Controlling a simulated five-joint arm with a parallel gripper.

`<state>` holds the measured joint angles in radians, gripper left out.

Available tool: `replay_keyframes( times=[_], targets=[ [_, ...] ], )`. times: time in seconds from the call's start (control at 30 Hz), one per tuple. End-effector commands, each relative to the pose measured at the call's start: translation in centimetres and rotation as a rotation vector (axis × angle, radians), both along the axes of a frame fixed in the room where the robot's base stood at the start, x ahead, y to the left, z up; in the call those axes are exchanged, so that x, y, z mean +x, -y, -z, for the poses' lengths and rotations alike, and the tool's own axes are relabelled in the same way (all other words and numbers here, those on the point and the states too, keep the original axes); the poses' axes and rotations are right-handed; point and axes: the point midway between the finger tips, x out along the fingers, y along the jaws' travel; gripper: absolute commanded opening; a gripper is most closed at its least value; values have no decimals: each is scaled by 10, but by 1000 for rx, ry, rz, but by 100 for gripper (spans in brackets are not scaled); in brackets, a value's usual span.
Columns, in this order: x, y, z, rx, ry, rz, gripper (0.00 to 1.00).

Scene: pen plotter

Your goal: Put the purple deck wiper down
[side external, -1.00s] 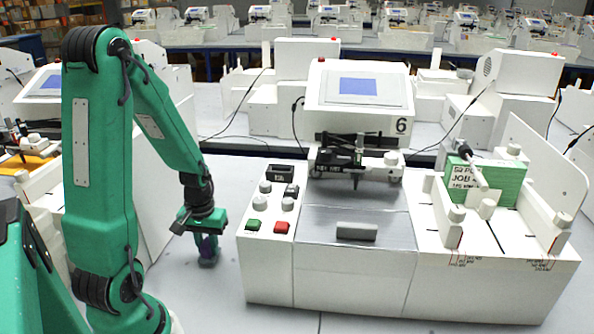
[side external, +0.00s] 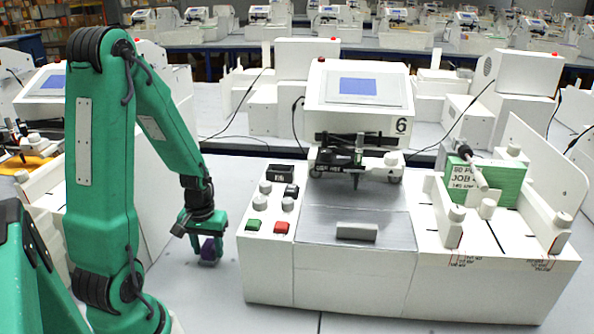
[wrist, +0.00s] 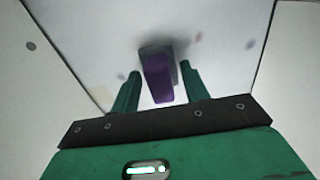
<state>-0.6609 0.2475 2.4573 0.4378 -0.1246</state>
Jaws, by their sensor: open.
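The purple deck wiper (side external: 209,249) stands on the grey-white table just left of the white plotter (side external: 345,270). In the wrist view the wiper (wrist: 158,78) has a purple body and a dark grey part at its far end. My gripper (side external: 208,243) is low over the table around the wiper. In the wrist view its two green fingers (wrist: 158,80) are apart, one on each side of the wiper, with a gap showing on both sides.
The plotter's button panel (side external: 271,205) with knobs, a green button and a red button is right of my gripper. A green card stack (side external: 497,182) sits on the plotter's right side. Faint coloured smudges (wrist: 250,44) mark the table. Clear table lies around the wiper.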

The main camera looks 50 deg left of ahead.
Motion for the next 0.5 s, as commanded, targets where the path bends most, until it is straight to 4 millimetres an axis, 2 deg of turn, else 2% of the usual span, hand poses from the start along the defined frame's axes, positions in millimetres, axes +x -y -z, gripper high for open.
replay_keyframes(
  times=[0.27,0.5],
  targets=[
    [1,-1,-10,2,2,0,45],
    [1,0,-32,3,3,0,45]
  ],
)
